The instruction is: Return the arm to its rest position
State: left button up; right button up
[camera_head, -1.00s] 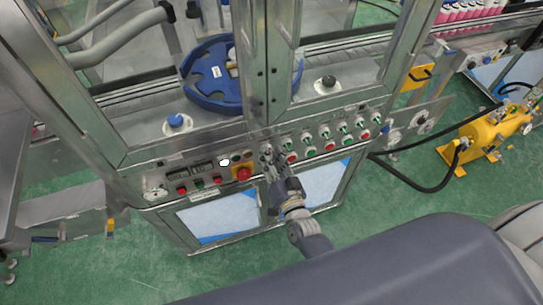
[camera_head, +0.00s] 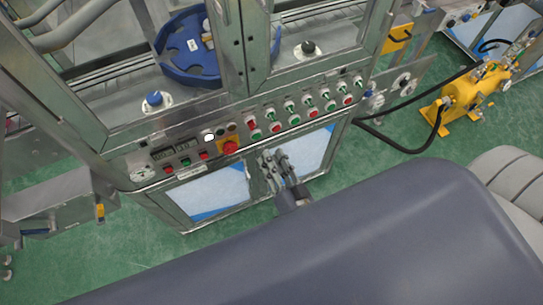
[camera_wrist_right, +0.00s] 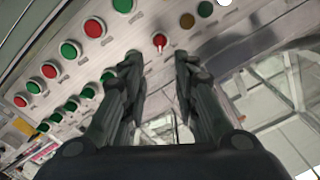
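My right gripper (camera_head: 273,157) is in front of the machine's lower panels in the head view, just below the button panel (camera_head: 213,150). In the right wrist view its two dark fingers (camera_wrist_right: 158,58) are spread apart with nothing between them, so it is open and empty. The button panel (camera_wrist_right: 125,45) shows beyond the fingertips, with a gap that I cannot measure. The red emergency knob (camera_head: 229,147) is up and left of the gripper in the head view. My left gripper is not in view.
Green and red buttons (camera_head: 308,116) line the machine front. A blue round fixture (camera_head: 190,62) sits behind the frame posts. A yellow pump (camera_head: 473,98) with black hoses (camera_head: 415,146) stands on the green floor (camera_head: 60,270) at right. Bare floor lies in front.

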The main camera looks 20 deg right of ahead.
jog(key=shift+f, duration=0.1)
dwell(0.3)
jog(key=s+f+n+g+y+b, duration=0.1)
jog(key=s+f+n+g, duration=0.3)
jog(key=f, duration=0.9)
jog(key=s+f+n+g+y+b, duration=0.1)
jog(key=s+f+g, duration=0.35)
jog(key=f, duration=0.95)
jog(key=s+d+f+n+g+h, duration=0.1)
jog(key=s+d+f+g, duration=0.3)
jog(key=s+f, duration=0.4)
jog(key=s+d+f+n+g+h, duration=0.1)
jog(key=s+d+f+g, duration=0.3)
jog(key=s+f, duration=0.4)
jog(key=s+n+b, duration=0.1)
jog(key=s, duration=0.6)
jog(key=shift+h, duration=0.3)
jog(key=shift+g, duration=0.25)
